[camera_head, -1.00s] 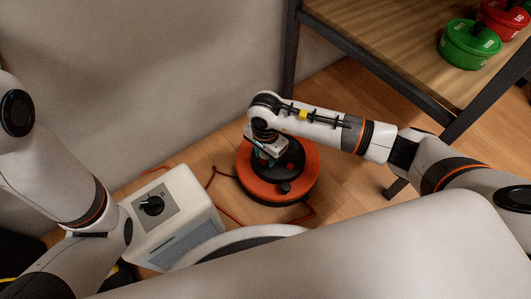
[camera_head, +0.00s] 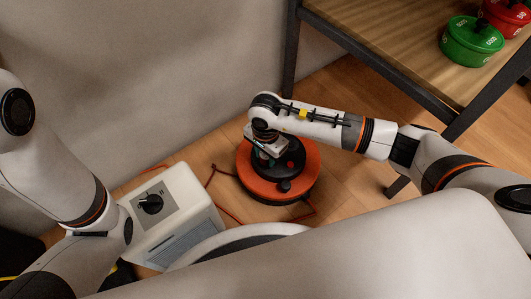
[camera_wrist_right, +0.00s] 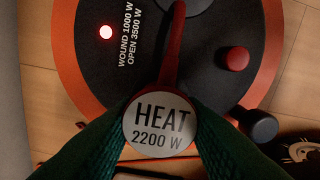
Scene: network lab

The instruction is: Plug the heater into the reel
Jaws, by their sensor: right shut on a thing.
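The orange and black reel (camera_head: 304,184) lies flat on the floor, with a red knob and a lit red lamp on its black top. The heater (camera_head: 190,208), a cream box with a black dial and grey grille, stands left of it. My right gripper (camera_head: 264,159) points down over the reel's top. In the right wrist view its green fingers are shut on the heater plug (camera_wrist_right: 160,124), a round disc marked HEAT 2200 W with a red cable. The disc hides whether the plug sits in a socket. My left gripper is out of sight.
Red cable (camera_head: 229,214) runs on the floor between heater and reel. A shelf (camera_head: 400,40) with a green pot (camera_head: 470,45) and a red pot (camera_head: 505,15) stands at the upper right. A grey wall (camera_head: 150,80) is behind. Bare wooden floor shows around the reel.

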